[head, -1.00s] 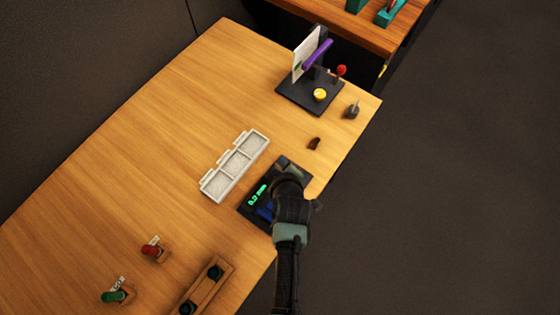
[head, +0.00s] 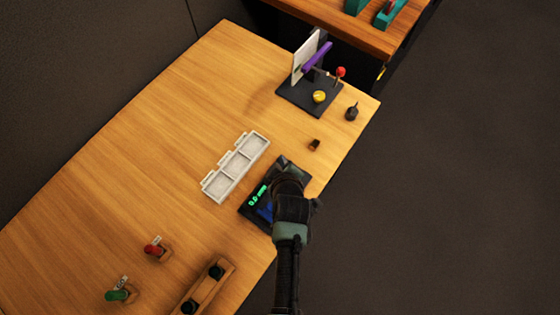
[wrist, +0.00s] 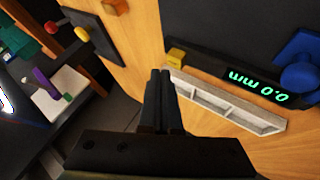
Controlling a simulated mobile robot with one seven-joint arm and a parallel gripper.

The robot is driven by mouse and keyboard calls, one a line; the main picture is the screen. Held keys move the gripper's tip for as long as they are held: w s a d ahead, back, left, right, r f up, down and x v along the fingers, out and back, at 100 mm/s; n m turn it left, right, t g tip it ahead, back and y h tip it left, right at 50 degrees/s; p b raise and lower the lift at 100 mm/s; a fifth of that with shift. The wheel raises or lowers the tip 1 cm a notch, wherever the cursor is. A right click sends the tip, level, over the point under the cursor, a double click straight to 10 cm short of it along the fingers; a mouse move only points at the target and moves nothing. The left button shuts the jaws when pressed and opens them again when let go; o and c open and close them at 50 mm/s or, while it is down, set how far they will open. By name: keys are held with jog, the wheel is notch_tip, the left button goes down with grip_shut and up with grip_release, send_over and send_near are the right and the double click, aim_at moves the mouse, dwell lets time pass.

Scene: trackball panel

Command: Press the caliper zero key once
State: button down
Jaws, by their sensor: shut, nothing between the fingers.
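The caliper unit is a dark panel (head: 250,212) near the table's right edge, mostly under my arm in the head view. In the wrist view its green display (wrist: 258,88) reads 0.0 mm upside down, beside a blue part (wrist: 300,66). A small yellow key (wrist: 176,57) sits at the panel's edge in the wrist view; it is hidden in the head view. My gripper (wrist: 160,73) is shut and empty, its fingertips just beside and below the yellow key in that picture. I cannot tell whether they touch it.
A white three-part tray (head: 222,187) lies left of the panel. A black stand (head: 296,99) with a purple lever and yellow button stands farther back. Red (head: 153,249) and green (head: 117,295) handled pieces and a wooden block (head: 228,271) are at the front.

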jog(key=shift+r, duration=0.1)
jog(key=shift+r+p, duration=2.15)
jog(key=shift+r, duration=0.25)
